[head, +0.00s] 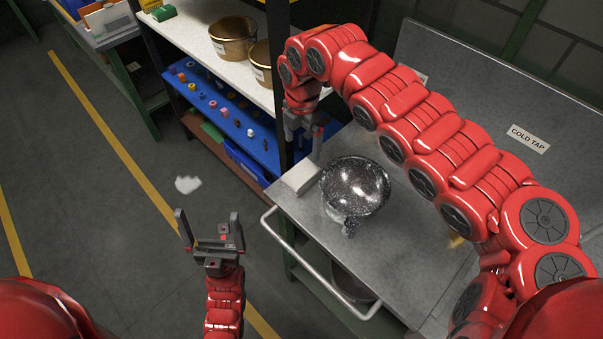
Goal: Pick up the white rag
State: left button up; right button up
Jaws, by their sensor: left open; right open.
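A small crumpled white rag (187,184) lies on the grey floor, left of the shelf, in the head view. A white block-like item (301,176) lies on the left corner of the metal bench; I cannot tell if it is folded cloth. My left gripper (208,220) is open and empty, lower in the picture than the rag and apart from it. My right gripper (304,138) is open, pointing down just above the white item; whether they touch is unclear.
A dark speckled bowl (355,187) stands on the metal bench (400,245), right of the white item. A rail (310,268) runs along the bench's front. The shelf (200,55) holds brass pots (233,38) and small coloured items. The floor on the left is clear.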

jog(key=p, duration=0.2)
send_over(302, 173)
notch_tip(302, 173, down, 8)
jog(key=shift+w+r, duration=0.1)
jog(key=shift+r, duration=0.15)
jog(key=shift+f, duration=0.35)
jog(key=shift+f+p, duration=0.6)
jog(key=f, duration=0.2)
jog(key=f+p, duration=0.1)
jog(key=shift+s+a+f, duration=0.1)
jog(key=shift+s+f, duration=0.1)
jog(key=shift+f, duration=0.15)
jog(key=shift+w+f, duration=0.15)
jog(key=shift+f, duration=0.15)
jog(key=c, duration=1.2)
jog(key=shift+r, duration=0.1)
notch_tip(302, 173, up, 10)
jog(key=shift+f+b, duration=0.1)
jog(key=shift+b, duration=1.05)
